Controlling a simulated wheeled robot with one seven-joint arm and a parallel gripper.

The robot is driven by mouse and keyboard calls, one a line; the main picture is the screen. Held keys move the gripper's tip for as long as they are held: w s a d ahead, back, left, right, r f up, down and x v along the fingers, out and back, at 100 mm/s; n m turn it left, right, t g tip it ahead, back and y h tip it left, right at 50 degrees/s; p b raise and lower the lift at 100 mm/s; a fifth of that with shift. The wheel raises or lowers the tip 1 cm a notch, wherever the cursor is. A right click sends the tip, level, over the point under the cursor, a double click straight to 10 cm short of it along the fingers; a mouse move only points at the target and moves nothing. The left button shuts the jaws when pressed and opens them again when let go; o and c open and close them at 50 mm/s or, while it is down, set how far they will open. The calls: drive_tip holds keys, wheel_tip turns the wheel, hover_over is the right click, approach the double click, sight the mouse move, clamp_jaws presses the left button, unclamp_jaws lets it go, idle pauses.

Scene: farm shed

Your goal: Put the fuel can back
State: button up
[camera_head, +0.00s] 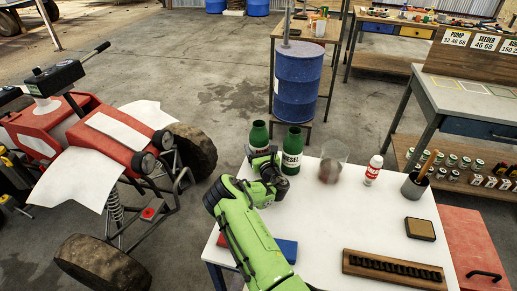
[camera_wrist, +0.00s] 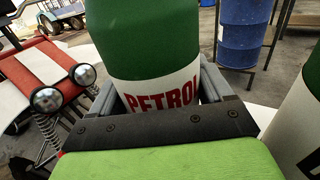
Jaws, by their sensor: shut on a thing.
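A green fuel can with a white band marked PETROL (camera_wrist: 150,45) fills the middle of the wrist view. In the head view this petrol can (camera_head: 259,133) is at the far left corner of the white table (camera_head: 340,215), its lower part hidden behind my wrist. My gripper (camera_wrist: 160,88) is shut on it, one finger on each side. I cannot tell whether its base touches the table. A second green can marked DIESEL (camera_head: 292,152) stands close to its right, and its edge shows at the right of the wrist view (camera_wrist: 303,110).
On the table are a clear round vessel (camera_head: 331,165), a red-and-white bottle (camera_head: 374,168), a pen cup (camera_head: 413,186), a brown block (camera_head: 420,229) and a wooden rack (camera_head: 393,268). A red quad bike (camera_head: 85,135) stands left. A blue drum (camera_head: 298,85) stands behind.

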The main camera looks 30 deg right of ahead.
drive_tip(key=o, duration=1.2)
drive_tip(key=shift+f, duration=0.1)
drive_tip(key=shift+r, duration=0.2)
drive_tip(key=b+v, duration=0.4)
drive_tip(key=v, duration=0.7)
drive_tip(key=shift+s+f+b, duration=0.1)
drive_tip(key=shift+f+b, duration=0.05)
drive_tip(key=shift+b, duration=0.15)
drive_tip(key=shift+s+a, duration=0.2)
drive_tip(key=shift+s, duration=0.15)
